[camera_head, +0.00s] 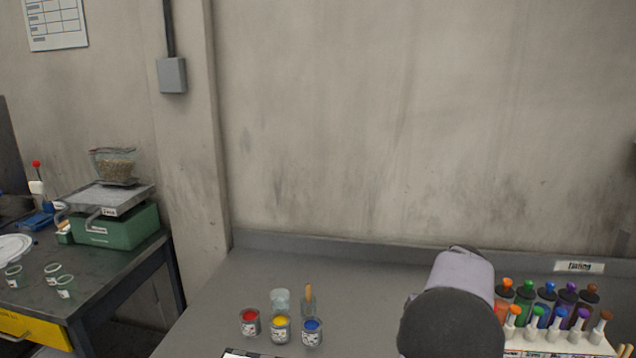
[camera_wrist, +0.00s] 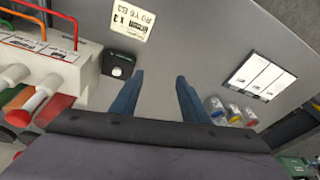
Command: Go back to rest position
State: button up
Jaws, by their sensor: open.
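My gripper (camera_wrist: 160,95) shows in the wrist view as two blue fingers spread apart, with only grey bench top between and beyond them. It holds nothing. In the head view only my grey and black arm shows, at the lower right of centre over the bench, and the gripper itself is hidden or out of frame there.
Paint jars in red (camera_head: 250,322), yellow (camera_head: 280,328) and blue (camera_head: 312,332) stand left of my arm. A white rack (camera_head: 560,347) with colored bottles is at right, close to my fingers as a white block (camera_wrist: 60,68). A black box (camera_wrist: 121,66) lies near them.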

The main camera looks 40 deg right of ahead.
jog(key=w+a+f+n+g+y, duration=0.1)
jog(key=w+a+f+n, duration=0.15)
jog(key=a, duration=0.85)
jog(key=w+a+f+n, duration=0.1)
jog(key=w+a, duration=0.2)
jog(key=a, duration=0.7)
jog(key=s+a+f+n+g, duration=0.1)
jog(key=s+a, duration=0.3)
jog(key=a, duration=0.5)
jog(key=s+a+f+n, duration=0.1)
jog(key=s+a+f, duration=0.2)
jog(key=a, duration=0.5)
jog(key=shift+s+a+f+n+g, duration=0.35)
jog(key=shift+s+a+g, duration=0.05)
jog(key=shift+s, duration=0.45)
